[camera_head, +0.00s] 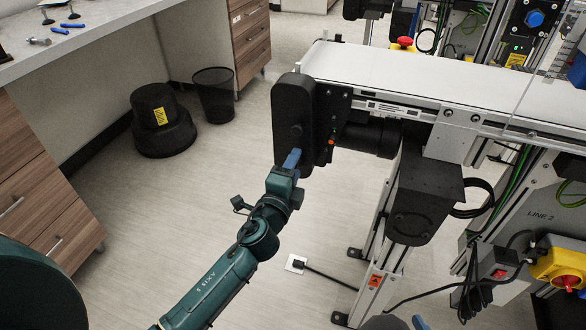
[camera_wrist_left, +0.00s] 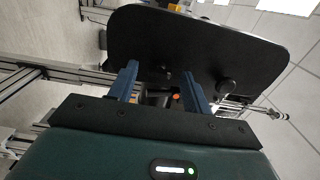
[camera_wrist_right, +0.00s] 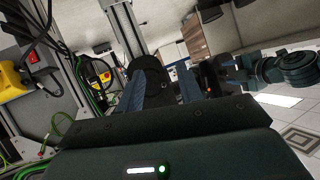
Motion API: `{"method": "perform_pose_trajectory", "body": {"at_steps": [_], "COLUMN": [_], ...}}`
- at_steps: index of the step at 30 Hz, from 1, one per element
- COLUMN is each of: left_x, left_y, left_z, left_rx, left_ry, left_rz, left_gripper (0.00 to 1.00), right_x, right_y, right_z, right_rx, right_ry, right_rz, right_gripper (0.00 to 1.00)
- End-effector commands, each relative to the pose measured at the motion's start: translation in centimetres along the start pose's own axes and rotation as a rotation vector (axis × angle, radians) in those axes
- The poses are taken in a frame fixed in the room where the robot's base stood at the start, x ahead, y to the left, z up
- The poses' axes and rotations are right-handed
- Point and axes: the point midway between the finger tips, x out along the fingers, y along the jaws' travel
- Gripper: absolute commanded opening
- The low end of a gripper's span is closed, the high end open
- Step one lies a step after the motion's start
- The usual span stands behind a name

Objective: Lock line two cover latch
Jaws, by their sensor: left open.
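The black rounded cover (camera_head: 293,100) is upright on the end of the white belt conveyor; it also fills the upper left wrist view (camera_wrist_left: 200,45). A small dark knob (camera_head: 296,131) is on its face and shows in the left wrist view (camera_wrist_left: 227,87). I cannot tell whether this knob is the latch. My left gripper (camera_head: 292,160) is in front of the cover's lower part, its blue fingers (camera_wrist_left: 160,80) apart with nothing clearly between them. My right gripper (camera_wrist_right: 158,90) has its fingers apart; a dark rounded part shows behind them. Only a fingertip shows at the head view's bottom edge.
A grey box marked LINE 2 (camera_head: 545,190) is at the right, with a yellow-and-red stop button (camera_head: 568,272) and hanging cables. A black motor housing (camera_head: 422,195) is under the belt. A wooden-drawer desk, black stool (camera_head: 160,120) and bin (camera_head: 214,95) are at the left.

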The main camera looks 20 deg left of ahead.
Motion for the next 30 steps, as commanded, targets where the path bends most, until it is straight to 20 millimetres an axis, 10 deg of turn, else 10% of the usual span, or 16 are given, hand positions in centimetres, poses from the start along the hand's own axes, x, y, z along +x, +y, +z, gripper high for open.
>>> {"method": "perform_pose_trajectory", "body": {"at_steps": [21,30], "left_x": [-11.5,-13.2], "left_y": [0.3,0.0], "left_z": [0.0,0.0], "left_rx": [-0.001,0.000], "left_ry": [0.000,-0.001], "left_rz": [0.002,0.000], "left_gripper": [0.49,0.49], "right_x": [-0.2,-0.7], "right_y": [0.4,0.6], "right_z": [0.1,-0.1], "right_rx": [-0.012,-0.014], "right_ry": [0.040,0.053], "right_rz": [0.011,0.019], "right_gripper": [0.36,0.36]}}
